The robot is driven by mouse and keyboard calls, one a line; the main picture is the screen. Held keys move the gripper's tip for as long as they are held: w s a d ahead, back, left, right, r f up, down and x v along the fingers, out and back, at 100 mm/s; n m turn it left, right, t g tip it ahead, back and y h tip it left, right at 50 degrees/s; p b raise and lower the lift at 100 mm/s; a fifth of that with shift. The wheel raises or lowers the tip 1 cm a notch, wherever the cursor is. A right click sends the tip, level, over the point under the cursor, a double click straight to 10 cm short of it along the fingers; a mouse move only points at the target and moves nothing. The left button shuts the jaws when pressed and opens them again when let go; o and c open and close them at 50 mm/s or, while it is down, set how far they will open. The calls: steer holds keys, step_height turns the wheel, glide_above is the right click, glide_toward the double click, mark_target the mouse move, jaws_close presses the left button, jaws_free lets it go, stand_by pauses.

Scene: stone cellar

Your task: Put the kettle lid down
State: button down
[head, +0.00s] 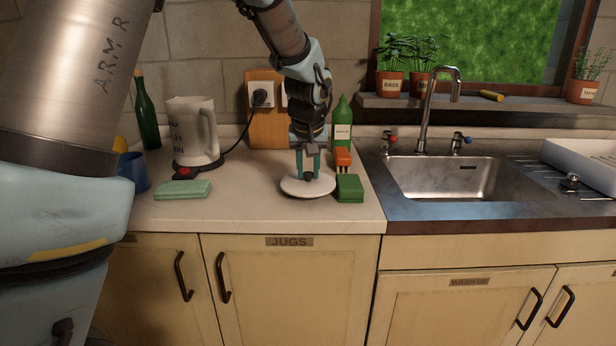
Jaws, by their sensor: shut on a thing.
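My gripper (308,172) points straight down over the counter, its two teal fingers shut on the small dark knob of the kettle lid. The lid (294,187) is a flat white disc, level, at or just above the counter top; I cannot tell whether it touches. The white kettle (190,125), with dark lettering and a handle on its right, stands upright on its dark base to the left, well apart from the lid.
A green box (349,188) sits close to the lid's right, with an orange-topped item (343,158) and green bottle (342,125) behind. A mint cloth (183,190) and blue cup (132,172) lie left. The sink (450,180) is right. Counter (245,205) between cloth and lid is clear.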

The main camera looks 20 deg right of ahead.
steer(key=shift+f, duration=1.1)
steer(key=shift+f, duration=0.1)
steer(key=c, duration=0.6)
jaws_free()
